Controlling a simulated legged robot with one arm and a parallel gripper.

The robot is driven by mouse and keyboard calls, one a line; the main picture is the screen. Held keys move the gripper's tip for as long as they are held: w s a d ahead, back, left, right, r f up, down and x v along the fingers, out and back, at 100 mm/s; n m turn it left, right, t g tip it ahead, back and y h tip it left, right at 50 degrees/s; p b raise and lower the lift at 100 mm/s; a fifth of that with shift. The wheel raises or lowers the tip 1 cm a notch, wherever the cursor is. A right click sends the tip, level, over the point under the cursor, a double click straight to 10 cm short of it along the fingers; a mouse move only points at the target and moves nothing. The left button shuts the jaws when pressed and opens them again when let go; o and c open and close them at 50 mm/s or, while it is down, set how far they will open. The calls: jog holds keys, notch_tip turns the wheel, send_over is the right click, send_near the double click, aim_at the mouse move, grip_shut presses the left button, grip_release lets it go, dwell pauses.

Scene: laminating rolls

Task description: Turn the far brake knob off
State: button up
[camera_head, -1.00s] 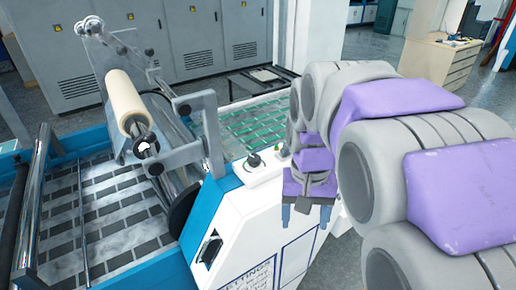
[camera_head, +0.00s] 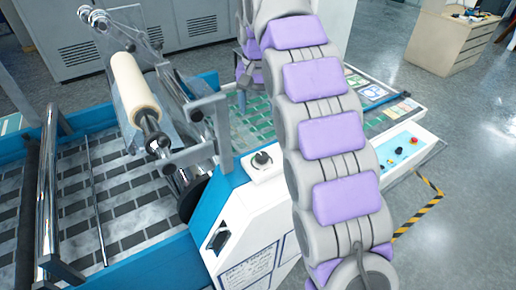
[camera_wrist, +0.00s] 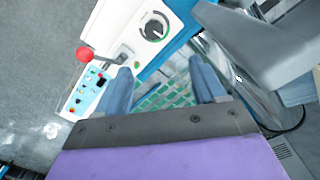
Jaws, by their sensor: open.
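In the head view, a black knob (camera_head: 262,158) stands on a white box on the near side of the machine. The wrist view shows a black knob on a round dial (camera_wrist: 153,28) on a white panel; it looks like the same one, but I cannot be sure. I cannot make out a separate far brake knob; the far side is partly hidden behind my arm. My gripper (camera_wrist: 158,68) is open and empty, with the dial beyond its fingertips. In the head view, my gripper (camera_head: 247,74) is high over the far part of the machine, partly hidden by my arm.
A cream roll (camera_head: 133,90) sits in metal brackets at the left. In the wrist view, a red ball (camera_wrist: 84,54) and a button panel (camera_wrist: 92,88) lie left of the fingers, and a grey bracket (camera_wrist: 265,45) is close at the right. A wooden cabinet (camera_head: 447,40) stands far right.

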jog(key=f, duration=0.1)
jog(key=b, duration=0.3)
send_over(262, 155)
jog(key=a, duration=0.1)
notch_tip(262, 155, down, 10)
jog(key=f, duration=0.1)
jog(key=d+f, duration=0.1)
jog(key=f, duration=0.2)
jog(key=shift+d+f, duration=0.3)
jog(key=shift+f, duration=0.05)
jog(key=shift+w+f, duration=0.1)
jog(key=shift+f, duration=0.45)
jog(key=shift+a+f, duration=0.2)
jog(key=shift+a, duration=0.5)
jog(key=shift+d, duration=0.5)
jog(key=c, duration=0.6)
jog(key=shift+a, duration=0.15)
jog(key=c, duration=0.5)
